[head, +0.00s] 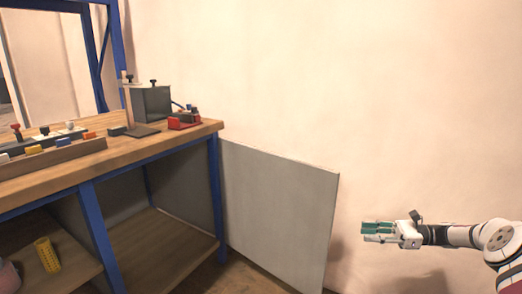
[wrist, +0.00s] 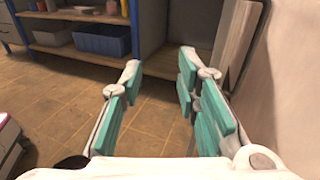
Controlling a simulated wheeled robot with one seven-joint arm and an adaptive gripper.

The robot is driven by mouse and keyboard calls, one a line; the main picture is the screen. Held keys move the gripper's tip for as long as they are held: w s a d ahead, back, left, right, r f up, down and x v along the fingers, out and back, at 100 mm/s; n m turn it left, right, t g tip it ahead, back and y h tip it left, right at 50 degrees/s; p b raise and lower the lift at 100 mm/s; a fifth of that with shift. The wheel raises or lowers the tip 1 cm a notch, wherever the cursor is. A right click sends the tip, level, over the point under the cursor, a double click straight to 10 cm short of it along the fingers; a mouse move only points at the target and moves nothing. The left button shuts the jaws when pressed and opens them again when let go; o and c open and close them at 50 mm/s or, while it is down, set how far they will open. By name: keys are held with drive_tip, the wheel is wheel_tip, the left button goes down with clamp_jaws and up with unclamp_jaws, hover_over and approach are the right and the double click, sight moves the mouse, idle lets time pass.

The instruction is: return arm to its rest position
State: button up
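My gripper (head: 378,232) is at the right of the head view, held out in front of the pale wall and to the right of the workbench. In the wrist view my gripper (wrist: 158,100) shows its green-padded fingers spread apart with a clear gap between them. My white and dark arm (head: 465,236) enters from the right edge of the head view.
A workbench (head: 165,140) with a wooden top and blue frame stands at the left, carrying a grey box (head: 151,103) and small coloured parts. A grey panel (head: 278,210) stands beside it against the wall. A blue bin (wrist: 102,40) sits on a shelf. Tiled floor (wrist: 60,110) is open.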

drive_tip(key=s+a+r+n+g+h, duration=0.4)
drive_tip(key=s+a+r+n+g, duration=0.1)
drive_tip(key=a+r, duration=0.55)
drive_tip(key=s+a+r+n+g+h, duration=0.1)
drive_tip(key=s+a+r+n+h, duration=0.5)
drive_tip(key=s+r, duration=0.55)
drive_tip(key=s+d+f+n+t+h, duration=0.15)
drive_tip(key=s+n+h, duration=0.25)
drive_tip(key=s, duration=1.3)
drive_tip(key=s+a+n+t+h, duration=0.1)
drive_tip(key=s+n+t+h, duration=0.2)
drive_tip(key=s, duration=1.4)
wheel_tip(320, 180, up, 33)
drive_tip(key=d+n+t+p, duration=0.1)
drive_tip(key=t+p, duration=0.1)
drive_tip(key=p, duration=2.9)
drive_tip(key=shift+w+n+t+p, duration=0.15)
drive_tip(key=shift+n+t+p, duration=0.15)
drive_tip(key=shift+t+p, duration=0.1)
drive_tip(key=shift+a, duration=0.15)
